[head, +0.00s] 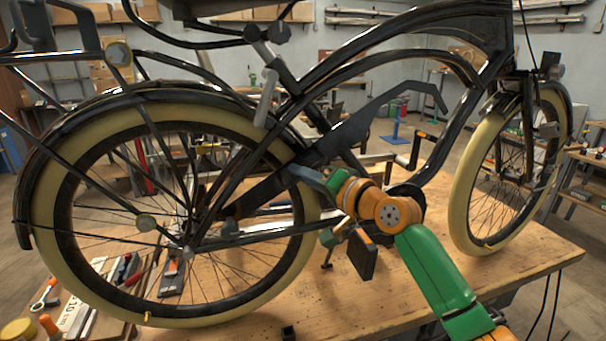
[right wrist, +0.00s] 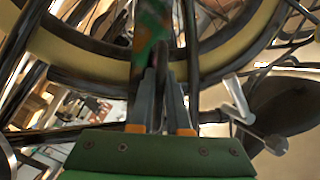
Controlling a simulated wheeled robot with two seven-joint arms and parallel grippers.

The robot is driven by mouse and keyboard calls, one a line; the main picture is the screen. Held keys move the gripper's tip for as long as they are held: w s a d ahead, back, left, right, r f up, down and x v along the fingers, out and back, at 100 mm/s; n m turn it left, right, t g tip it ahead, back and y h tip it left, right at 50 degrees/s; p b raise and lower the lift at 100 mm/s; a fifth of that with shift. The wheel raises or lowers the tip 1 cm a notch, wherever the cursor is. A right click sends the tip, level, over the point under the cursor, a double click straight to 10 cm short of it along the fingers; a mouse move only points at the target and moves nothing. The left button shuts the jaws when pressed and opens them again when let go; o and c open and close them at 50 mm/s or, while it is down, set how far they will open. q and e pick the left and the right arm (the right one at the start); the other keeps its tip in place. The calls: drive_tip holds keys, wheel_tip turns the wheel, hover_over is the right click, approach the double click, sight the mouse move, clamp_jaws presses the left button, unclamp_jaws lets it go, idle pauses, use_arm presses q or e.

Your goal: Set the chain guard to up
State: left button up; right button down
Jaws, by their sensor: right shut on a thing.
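The bicycle's chain guard (head: 355,128) is a long dark plate in the head view. It slants from near the rear wheel's hub up to the right, its hooked far end raised above the pedal area. My right gripper (head: 308,175), on a green and orange arm, is shut on the guard's lower edge near the rear tyre. In the right wrist view the two grey fingers (right wrist: 165,85) close on a thin dark edge. The exact contact is partly hidden. My left gripper is not in view.
The bicycle stands on a wooden workbench (head: 390,310), its cream-tyred rear wheel (head: 45,190) at the left and front wheel (head: 462,200) at the right. Hand tools (head: 125,270) lie at the bench's left. A pedal (head: 362,255) hangs below my right gripper.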

drive_tip(key=shift+r, duration=0.15)
drive_tip(key=c, duration=0.9)
unclamp_jaws()
drive_tip(key=shift+s+d+f, duration=0.1)
drive_tip(key=shift+s+f, duration=0.1)
drive_tip(key=b+v, duration=0.4)
drive_tip(key=v, duration=0.2)
drive_tip(key=shift+s+d+r, duration=0.2)
drive_tip(key=shift+s+d, duration=0.05)
drive_tip(key=shift+d, duration=0.05)
